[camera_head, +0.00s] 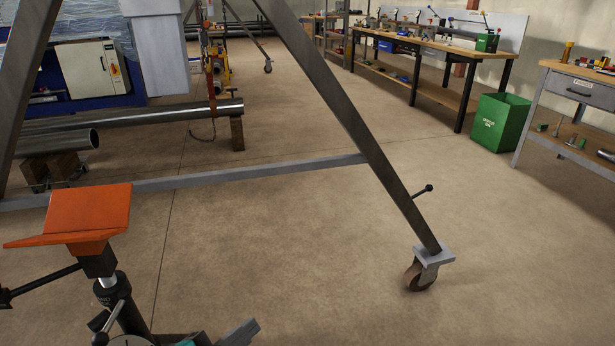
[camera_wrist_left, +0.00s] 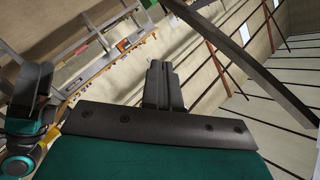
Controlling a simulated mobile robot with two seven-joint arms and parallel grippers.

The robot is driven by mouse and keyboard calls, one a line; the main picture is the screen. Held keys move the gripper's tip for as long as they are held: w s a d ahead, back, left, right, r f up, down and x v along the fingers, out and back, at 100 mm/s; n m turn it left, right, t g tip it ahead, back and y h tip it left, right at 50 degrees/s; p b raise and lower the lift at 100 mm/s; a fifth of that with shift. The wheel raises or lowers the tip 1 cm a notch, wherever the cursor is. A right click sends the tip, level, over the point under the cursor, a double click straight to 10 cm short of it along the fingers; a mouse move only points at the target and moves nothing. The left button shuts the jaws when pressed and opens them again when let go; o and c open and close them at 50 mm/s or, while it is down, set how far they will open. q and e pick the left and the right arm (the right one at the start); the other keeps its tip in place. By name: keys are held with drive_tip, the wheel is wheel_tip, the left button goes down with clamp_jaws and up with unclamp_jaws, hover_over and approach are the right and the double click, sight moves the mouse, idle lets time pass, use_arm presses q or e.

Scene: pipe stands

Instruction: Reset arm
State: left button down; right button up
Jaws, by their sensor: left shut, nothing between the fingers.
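My left gripper (camera_head: 242,332) shows only at the bottom edge of the head view, low and to the right of an orange-topped pipe stand (camera_head: 88,211). In the left wrist view, its two dark fingers (camera_wrist_left: 157,70) are together, with nothing between them. The stand's orange V-shaped head sits on a dark post with handles. The gripper looks apart from the stand's head; the rest of the arm is mostly out of the picture.
A grey gantry frame on casters (camera_head: 418,272) crosses the view, with a low crossbar (camera_head: 250,177) beyond the stand. Steel pipes (camera_head: 160,114) rest on blocks behind it. Workbenches (camera_head: 440,48) and a green bin (camera_head: 500,122) stand at right. The floor in the middle is clear.

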use_arm(q)
drive_tip(key=s+a+f+n+g+y, duration=0.4)
drive_tip(key=s+a+f+n+y, duration=0.4)
drive_tip(key=a+f, duration=0.4)
drive_tip(key=w+d+r+n+t+h, duration=0.1)
drive_tip(key=d+r+n+t, duration=0.1)
drive_tip(key=d+n, duration=0.45)
wheel_tip(320, 180, up, 10)
drive_tip(key=s+a+m+p, duration=0.1)
drive_tip(key=a+p, duration=0.1)
drive_tip(key=p, duration=1.2)
drive_tip(key=shift+g+y, duration=0.3)
drive_tip(key=shift+y, duration=0.1)
use_arm(e)
drive_tip(key=s+d+r+h, duration=0.1)
drive_tip(key=d+r, duration=0.2)
drive_tip(key=r, duration=0.6)
drive_tip(key=shift+s+r, duration=0.2)
drive_tip(key=shift+r, duration=0.15)
use_arm(q)
drive_tip(key=shift+s+f, duration=0.1)
use_arm(e)
drive_tip(key=shift+d, duration=0.1)
